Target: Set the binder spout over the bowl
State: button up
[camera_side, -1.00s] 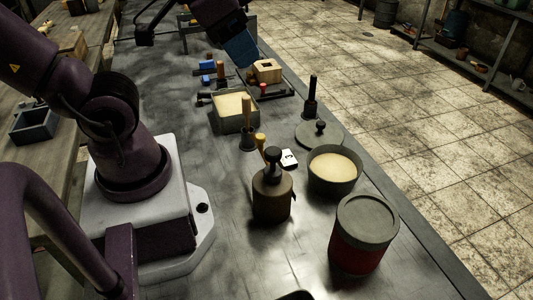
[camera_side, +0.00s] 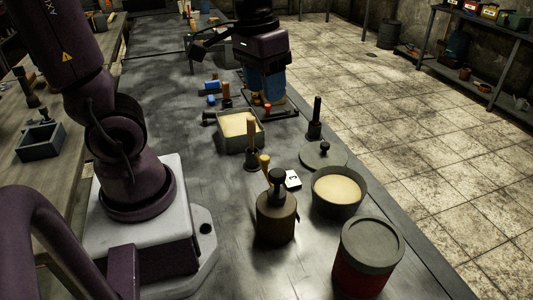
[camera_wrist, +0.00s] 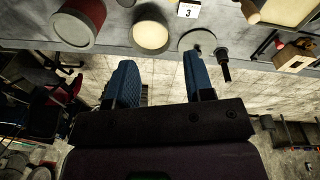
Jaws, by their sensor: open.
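The likely binder vessel is a brown squat can (camera_side: 277,222) with a dark neck and knob, upright on the table in the side view; I cannot make out its spout clearly. The round grey bowl (camera_side: 338,190) of pale sand stands to its right, apart from it. The bowl also shows at the top of the wrist view (camera_wrist: 150,36). My gripper (camera_side: 265,98) points down at the far part of the table, away from both, its blue fingers near the wooden block. In the wrist view the gripper (camera_wrist: 160,65) is open, with nothing between its fingers.
A red can with a grey lid (camera_side: 368,245) stands near the front. A round lid (camera_side: 323,156), a black-handled tool (camera_side: 315,118), a white card (camera_side: 292,179) and a sand-filled box (camera_side: 238,130) lie around the bowl and can. Bare table (camera_side: 180,130) lies left of the box.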

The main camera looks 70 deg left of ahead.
aim_at(265, 157)
jog(key=w+a+f+n+g+h, duration=0.3)
jog(key=w+a+f+n+g, duration=0.1)
jog(key=a+f+n, duration=0.15)
jog(key=shift+n, duration=0.25)
jog(key=x, duration=1.1)
jog(key=shift+s+d+f, duration=0.2)
jog(key=shift+s+f, duration=0.1)
jog(key=shift+s, duration=0.05)
grip_shut()
